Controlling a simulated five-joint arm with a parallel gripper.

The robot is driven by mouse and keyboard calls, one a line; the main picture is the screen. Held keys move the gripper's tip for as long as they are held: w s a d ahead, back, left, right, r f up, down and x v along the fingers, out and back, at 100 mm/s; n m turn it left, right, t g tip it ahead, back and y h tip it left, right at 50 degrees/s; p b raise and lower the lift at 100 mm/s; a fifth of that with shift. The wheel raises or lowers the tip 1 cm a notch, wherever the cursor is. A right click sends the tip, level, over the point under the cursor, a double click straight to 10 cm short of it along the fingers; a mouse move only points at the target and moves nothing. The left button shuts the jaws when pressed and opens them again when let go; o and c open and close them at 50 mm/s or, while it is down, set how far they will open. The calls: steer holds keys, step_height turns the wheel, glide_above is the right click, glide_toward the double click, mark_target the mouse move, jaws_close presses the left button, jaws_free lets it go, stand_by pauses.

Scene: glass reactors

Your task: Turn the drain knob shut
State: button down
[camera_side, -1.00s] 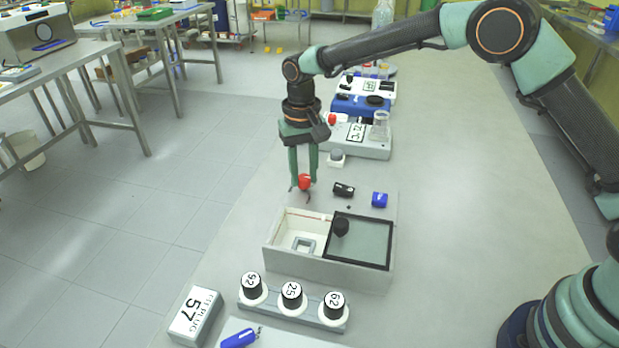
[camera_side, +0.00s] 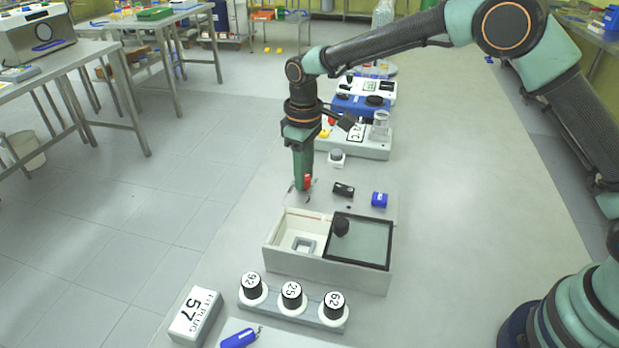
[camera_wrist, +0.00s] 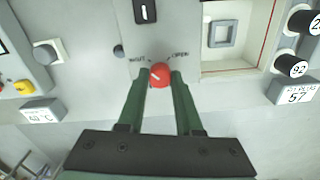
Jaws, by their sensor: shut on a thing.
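The drain knob is a round red knob (camera_wrist: 160,77) on a pale panel, between my fingertips in the wrist view. A short pale mark shows on it and seems to slant to the upper left. Printed words, SHUT at left and OPEN at right, lie just above it there. My gripper (camera_wrist: 159,78) points down and is shut on the knob, one green finger on each side. In the side view the knob (camera_side: 308,181) is partly hidden by my gripper (camera_side: 304,185), whose fingers line up one behind the other.
A white box (camera_side: 328,269) with a dark-framed glass lid (camera_side: 367,243) stands close in front. A black part (camera_side: 343,190) and a blue part (camera_side: 380,200) lie right of the knob.

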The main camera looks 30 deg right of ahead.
steer(key=shift+a+n, duration=0.2)
steer(key=shift+n, duration=0.2)
steer(key=c, duration=0.6)
jaws_free()
steer(key=shift+d, duration=0.1)
steer(key=shift+s+r, duration=0.1)
steer(key=shift+r, duration=5.95)
